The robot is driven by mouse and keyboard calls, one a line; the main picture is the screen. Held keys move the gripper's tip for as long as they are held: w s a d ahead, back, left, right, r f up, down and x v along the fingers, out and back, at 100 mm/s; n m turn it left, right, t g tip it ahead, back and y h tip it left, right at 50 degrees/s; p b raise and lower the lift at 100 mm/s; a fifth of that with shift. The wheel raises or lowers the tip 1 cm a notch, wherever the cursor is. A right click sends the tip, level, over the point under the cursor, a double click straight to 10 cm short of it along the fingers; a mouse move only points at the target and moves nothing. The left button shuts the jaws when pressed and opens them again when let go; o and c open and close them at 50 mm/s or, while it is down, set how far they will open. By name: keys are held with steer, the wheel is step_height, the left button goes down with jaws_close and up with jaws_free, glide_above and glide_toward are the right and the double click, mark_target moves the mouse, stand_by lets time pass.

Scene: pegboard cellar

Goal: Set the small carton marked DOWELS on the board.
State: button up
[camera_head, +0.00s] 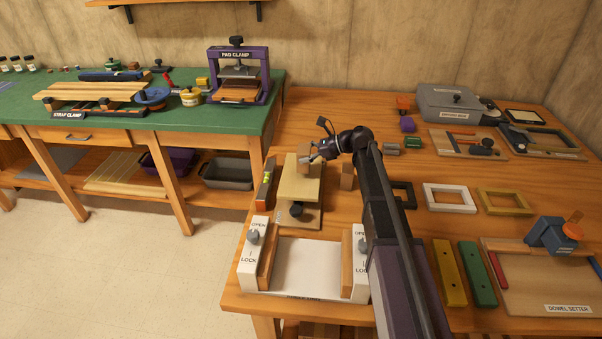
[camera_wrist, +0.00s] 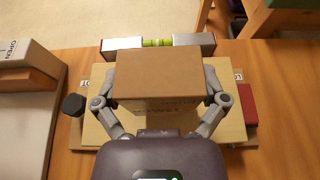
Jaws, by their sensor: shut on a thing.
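A small brown carton (camera_wrist: 157,75) is between the fingers of my gripper (camera_wrist: 158,100) in the wrist view. Its front face has dark print that I cannot read. In the head view the carton (camera_head: 304,152) shows small at the tip of my gripper (camera_head: 311,154). My gripper is shut on the carton, with a finger on each side. Below it is a pale wooden board (camera_head: 299,186), with a black knob at its near end; it also shows in the wrist view (camera_wrist: 98,134). The carton hides the board's middle, and I cannot tell whether they touch.
A white fixture with OPEN and LOCK labels (camera_head: 308,262) is in front. Picture frames (camera_head: 449,198) and a grey box (camera_head: 452,103) lie further right.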

steer(key=s+d+r+p, duration=0.1)
steer(key=s+d, duration=0.1)
steer(key=s, duration=0.5)
steer(key=s+d+r+p, duration=0.1)
steer(key=s+d, duration=0.2)
steer(key=s, duration=0.5)
steer(key=shift+d+r+p, duration=0.15)
steer(key=shift+r+p, duration=0.2)
steer(key=w+a, duration=0.2)
steer(key=w, duration=0.3)
steer(key=w+a+f+b, duration=0.1)
steer(key=w+a, duration=0.1)
steer(key=w, duration=0.3)
steer(key=w+a, duration=0.2)
steer(key=w, duration=0.3)
steer(key=shift+a+f, duration=0.1)
steer(key=shift+f, duration=0.15)
steer(key=shift+s+f+b, duration=0.1)
steer(key=shift+b, duration=0.25)
steer(key=shift+f+b, duration=1.7)
steer(key=shift+f, duration=0.15)
